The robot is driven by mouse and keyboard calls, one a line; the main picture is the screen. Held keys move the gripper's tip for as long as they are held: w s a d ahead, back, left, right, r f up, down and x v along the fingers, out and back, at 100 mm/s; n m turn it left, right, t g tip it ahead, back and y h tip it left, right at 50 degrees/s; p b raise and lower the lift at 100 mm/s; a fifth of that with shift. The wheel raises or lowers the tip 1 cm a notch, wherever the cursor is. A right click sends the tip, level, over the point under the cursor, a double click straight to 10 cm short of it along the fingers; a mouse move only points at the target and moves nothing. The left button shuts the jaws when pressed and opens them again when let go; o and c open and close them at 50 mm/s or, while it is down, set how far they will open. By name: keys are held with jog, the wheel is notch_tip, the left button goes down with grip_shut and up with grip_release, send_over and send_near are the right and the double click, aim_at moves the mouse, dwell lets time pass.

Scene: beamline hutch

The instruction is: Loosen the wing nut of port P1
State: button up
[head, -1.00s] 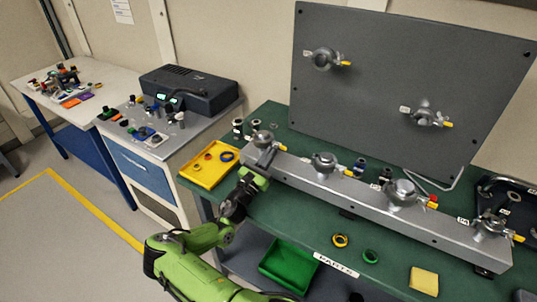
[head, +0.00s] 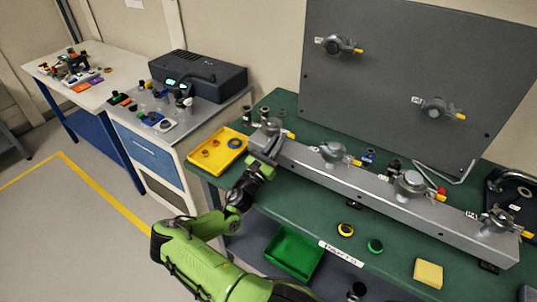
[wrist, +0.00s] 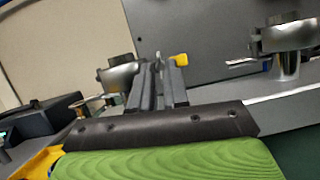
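The leftmost clamp (head: 270,129) on the grey rail (head: 330,176), with a yellow tag beside it, is where my gripper (head: 263,158) is; I take it as port P1, though its label is not readable. In the wrist view the clamp's rounded metal body (wrist: 117,76) is left of the fingers. My gripper (wrist: 160,72) has its two dark fingers apart with a narrow gap. A thin metal piece, perhaps the wing nut (wrist: 158,62), shows in line with the gap near the fingertips. I cannot tell whether the fingers touch it.
More clamps sit along the rail, the nearest one (head: 333,152) to the right. A grey upright panel (head: 390,70) with two clamps stands behind. A yellow tray (head: 222,163) lies left of the rail. A green bin (head: 293,252) is below, and a yellow block (head: 428,273) lies at front right.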

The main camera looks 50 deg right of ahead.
jog(key=b+v, duration=0.1)
jog(key=v, duration=1.4)
